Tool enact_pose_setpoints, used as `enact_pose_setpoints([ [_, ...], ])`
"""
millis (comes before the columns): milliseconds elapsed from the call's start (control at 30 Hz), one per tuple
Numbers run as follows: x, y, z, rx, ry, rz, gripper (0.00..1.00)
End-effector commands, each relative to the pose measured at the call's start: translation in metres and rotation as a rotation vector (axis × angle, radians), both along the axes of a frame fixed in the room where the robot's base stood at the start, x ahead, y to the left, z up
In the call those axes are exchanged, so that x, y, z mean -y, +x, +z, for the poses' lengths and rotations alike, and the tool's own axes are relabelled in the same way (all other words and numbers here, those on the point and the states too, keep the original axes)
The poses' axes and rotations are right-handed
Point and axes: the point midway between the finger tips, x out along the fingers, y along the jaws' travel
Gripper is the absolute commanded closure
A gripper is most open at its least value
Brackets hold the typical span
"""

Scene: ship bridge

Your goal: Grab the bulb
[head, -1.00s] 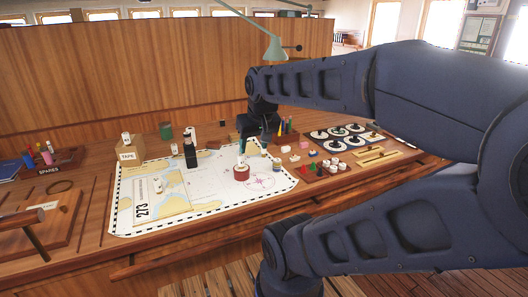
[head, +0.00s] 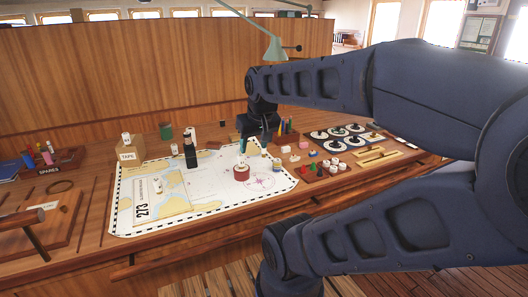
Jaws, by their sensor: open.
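I cannot pick out a bulb with certainty at this size. A small pale piece (head: 241,159) shows at the red-sided round item (head: 241,173) on the chart; what it is stays unclear. My gripper (head: 254,146) hangs from the end of my arm, pointing down over the far right part of the chart (head: 210,205). It is open, with its fingers small and partly blended with the things behind. It seems to hold nothing. A rack marked SPARES (head: 52,160) with several small coloured items stands at the far left.
A dark bottle-like item (head: 190,155) and a TAPE box (head: 130,152) stand by the chart's far edge. A green lamp (head: 275,48) hangs behind my arm. A tray of round dials (head: 340,137) and small coloured pieces lie at right. The chart's middle is mostly clear.

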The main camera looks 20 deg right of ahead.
Motion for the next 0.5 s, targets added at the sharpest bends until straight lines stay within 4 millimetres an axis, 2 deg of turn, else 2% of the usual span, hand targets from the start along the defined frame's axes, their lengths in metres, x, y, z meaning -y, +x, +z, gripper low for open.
enact_pose_setpoints([
  [167,0.009,0.025,0.001,-0.017,-0.098,0.12,0.49],
  [500,0.041,0.106,-0.006,-0.103,-0.399,0.576,0.49],
])
